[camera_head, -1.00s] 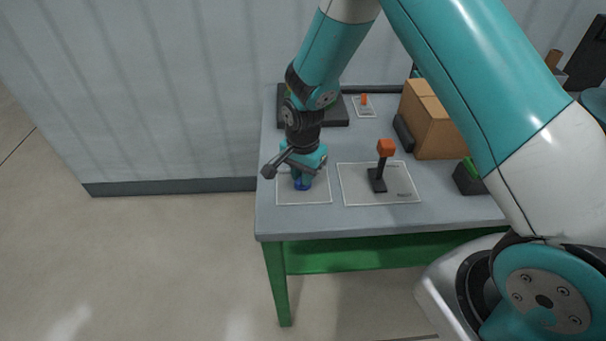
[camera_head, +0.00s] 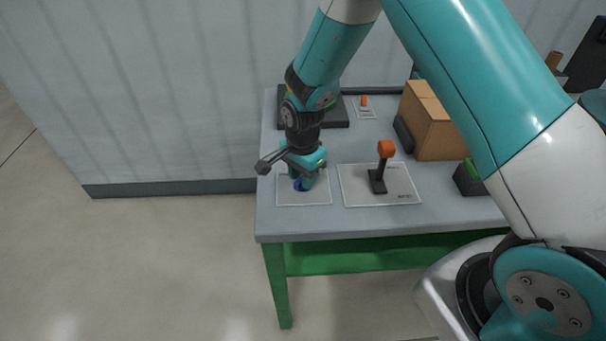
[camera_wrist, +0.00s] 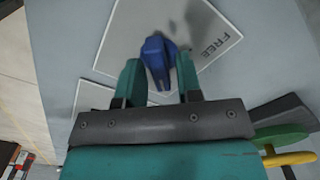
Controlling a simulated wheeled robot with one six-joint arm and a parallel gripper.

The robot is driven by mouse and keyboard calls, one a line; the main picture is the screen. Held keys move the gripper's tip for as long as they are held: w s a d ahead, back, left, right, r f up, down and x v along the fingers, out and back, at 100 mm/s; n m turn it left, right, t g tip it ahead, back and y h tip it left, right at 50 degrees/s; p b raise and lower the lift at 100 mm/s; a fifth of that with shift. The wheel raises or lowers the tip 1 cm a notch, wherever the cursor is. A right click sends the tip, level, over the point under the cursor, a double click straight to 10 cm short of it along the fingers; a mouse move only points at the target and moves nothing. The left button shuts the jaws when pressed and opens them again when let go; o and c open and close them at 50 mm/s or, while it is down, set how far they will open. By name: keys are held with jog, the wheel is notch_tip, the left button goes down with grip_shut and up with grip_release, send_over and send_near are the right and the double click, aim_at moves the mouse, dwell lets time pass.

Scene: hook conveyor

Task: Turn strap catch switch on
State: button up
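A blue knob (camera_wrist: 155,58) stands on a white-edged plate (camera_wrist: 215,38) that bears the word "FREE"; I cannot tell from the label whether it is the strap catch switch. In the head view the knob (camera_head: 299,186) is at the left front of the table, partly hidden under my gripper (camera_head: 304,181). In the wrist view my gripper (camera_wrist: 158,66) is open, with one teal finger on each side of the knob. A gap shows on the left; the right finger is very close to the knob, and contact cannot be told.
An orange-topped lever (camera_head: 386,150) stands on the plate to the right. A cardboard box (camera_head: 432,125) and a dark box with a green top (camera_head: 468,178) are farther right. A small orange switch (camera_head: 364,102) is at the back. Bare table lies in front of the plates.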

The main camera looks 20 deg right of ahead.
jog(key=shift+o, duration=0.4)
jog(key=shift+r, duration=0.35)
notch_tip(320, 180, up, 17)
jog(key=b, duration=0.2)
jog(key=shift+f, duration=0.15)
